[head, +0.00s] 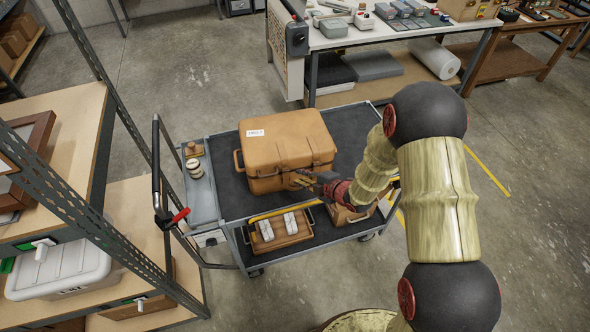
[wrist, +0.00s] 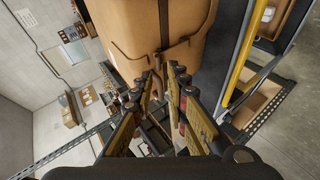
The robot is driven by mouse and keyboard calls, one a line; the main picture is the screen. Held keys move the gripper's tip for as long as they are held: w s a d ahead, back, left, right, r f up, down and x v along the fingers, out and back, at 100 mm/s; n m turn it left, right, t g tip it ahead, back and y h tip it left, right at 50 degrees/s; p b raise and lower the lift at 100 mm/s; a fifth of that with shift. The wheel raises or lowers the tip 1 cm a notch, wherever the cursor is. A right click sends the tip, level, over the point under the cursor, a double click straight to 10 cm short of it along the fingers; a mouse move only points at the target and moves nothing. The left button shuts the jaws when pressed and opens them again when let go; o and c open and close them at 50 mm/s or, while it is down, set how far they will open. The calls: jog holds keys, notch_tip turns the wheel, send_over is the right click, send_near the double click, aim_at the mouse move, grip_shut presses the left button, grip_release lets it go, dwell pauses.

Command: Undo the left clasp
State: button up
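The orange-brown case (head: 285,138) with a white label stands closed on the cart's dark upper deck. Its front face shows latch-like fittings under the lid edge, small and partly hidden by my gripper, so I cannot tell the left clasp's state. My gripper (head: 304,179) is at the front face, near its middle. In the wrist view the case (wrist: 190,22) fills the top, with a thin bent handle-like outline and a narrow upright strip on it.
The cart (head: 228,198) has a yellow-edged front and a lower shelf holding a wooden tray (head: 283,241) with two pale items. A shelf rack with a white bin (head: 62,268) stands at left. A workbench (head: 345,40) stands behind. Floor at right is clear.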

aim_at(288, 171)
jog(key=shift+x, duration=3.95)
jog(key=shift+r, duration=0.15)
jog(key=shift+c, duration=0.6)
grip_shut()
